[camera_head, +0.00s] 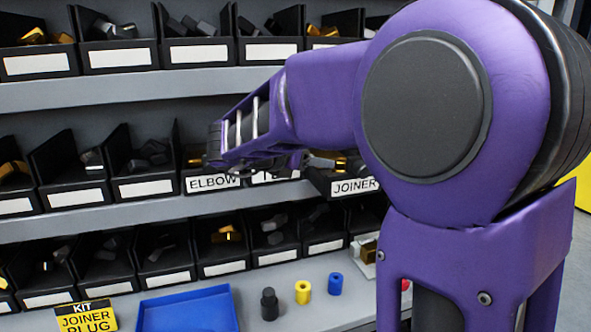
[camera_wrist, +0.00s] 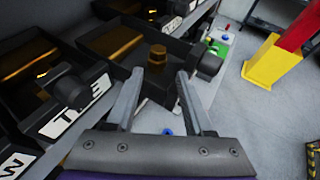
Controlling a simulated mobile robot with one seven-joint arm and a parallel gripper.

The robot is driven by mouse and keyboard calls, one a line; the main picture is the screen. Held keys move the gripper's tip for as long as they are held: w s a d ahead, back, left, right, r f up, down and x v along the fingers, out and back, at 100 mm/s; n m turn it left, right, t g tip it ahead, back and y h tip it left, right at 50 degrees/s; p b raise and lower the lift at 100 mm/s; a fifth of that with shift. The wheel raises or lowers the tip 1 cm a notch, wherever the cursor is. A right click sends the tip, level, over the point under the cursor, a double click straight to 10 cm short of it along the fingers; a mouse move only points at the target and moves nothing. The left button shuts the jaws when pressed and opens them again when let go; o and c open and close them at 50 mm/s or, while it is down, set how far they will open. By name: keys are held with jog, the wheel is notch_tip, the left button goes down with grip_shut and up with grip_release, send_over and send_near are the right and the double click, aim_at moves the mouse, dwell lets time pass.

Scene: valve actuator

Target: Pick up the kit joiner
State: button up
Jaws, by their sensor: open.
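My gripper (camera_wrist: 160,72) is open in the wrist view, its two grey fingers spread above an open black bin (camera_wrist: 112,62). A gold-brown fitting (camera_wrist: 157,55) shows between and just beyond the fingertips. A dark round fitting (camera_wrist: 208,62) is beside the right finger. Nothing is visibly held. In the head view, the bin labelled JOINER (camera_head: 355,185) is on the middle shelf, partly behind my arm, with gold and dark pieces inside. I cannot tell which piece is the kit joiner. In the head view my arm hides much of the gripper.
Rows of black bins with fittings fill the shelves. A blue tray (camera_head: 187,311) and a yellow-black kit sign reading joiner and plug (camera_head: 86,317) are on the lower ledge. Black (camera_head: 269,304), yellow (camera_head: 303,291) and blue (camera_head: 335,283) cylinders stand right of the tray.

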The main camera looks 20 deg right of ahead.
aim_at(338, 162)
jog(key=x, duration=0.9)
jog(key=shift+w+d+r+p, duration=0.1)
jog(key=shift+w+d+p, duration=0.05)
jog(key=shift+w+p, duration=0.15)
grip_shut()
